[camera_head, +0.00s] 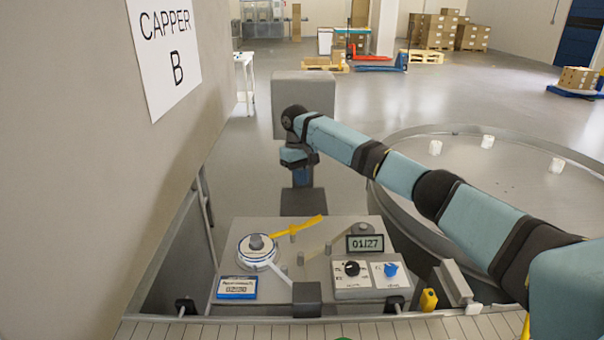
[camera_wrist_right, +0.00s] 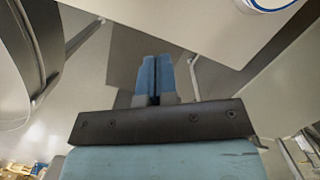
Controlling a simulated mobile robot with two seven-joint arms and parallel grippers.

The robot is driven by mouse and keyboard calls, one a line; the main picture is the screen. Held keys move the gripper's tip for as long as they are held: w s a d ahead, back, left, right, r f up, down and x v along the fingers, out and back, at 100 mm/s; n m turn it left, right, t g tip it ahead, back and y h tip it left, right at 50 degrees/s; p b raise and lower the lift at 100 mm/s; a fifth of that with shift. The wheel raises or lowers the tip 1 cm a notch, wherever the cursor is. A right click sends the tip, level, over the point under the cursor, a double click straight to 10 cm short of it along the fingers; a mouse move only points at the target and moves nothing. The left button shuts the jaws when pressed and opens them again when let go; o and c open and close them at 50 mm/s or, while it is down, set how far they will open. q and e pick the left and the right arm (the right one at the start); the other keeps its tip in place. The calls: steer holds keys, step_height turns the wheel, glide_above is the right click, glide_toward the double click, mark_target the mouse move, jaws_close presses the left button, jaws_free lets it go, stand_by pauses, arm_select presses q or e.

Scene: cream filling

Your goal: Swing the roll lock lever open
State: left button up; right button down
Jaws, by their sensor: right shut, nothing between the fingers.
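A yellow lever (camera_head: 299,228) lies slantwise on the grey machine top, its free end up to the right; it looks like the roll lock lever. Left of it sits a round white roll (camera_head: 257,252) with a blue edge and grey hub; part of a round blue-edged thing shows at the top of the right wrist view (camera_wrist_right: 265,3). My right gripper (camera_head: 302,181) hangs pointing down behind the lever, apart from it. Its blue fingers (camera_wrist_right: 155,62) are shut and empty. My left gripper is not in view.
A counter display (camera_head: 365,243) and a knob box (camera_head: 367,276) stand right of the lever. A blue-framed label (camera_head: 237,287) lies front left. The CAPPER B wall (camera_head: 90,150) bounds the left. A large round table (camera_head: 510,175) stands at right.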

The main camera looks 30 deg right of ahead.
steer(key=s+f, duration=0.1)
steer(key=f, duration=0.1)
steer(key=s+f+p, duration=0.1)
steer(key=s+f, duration=0.1)
steer(key=f, duration=0.1)
steer(key=s+f, duration=0.1)
steer(key=f, duration=0.1)
steer(key=shift+s+d+f, duration=0.1)
steer(key=shift+s+f, duration=0.05)
steer(key=shift+f, duration=0.25)
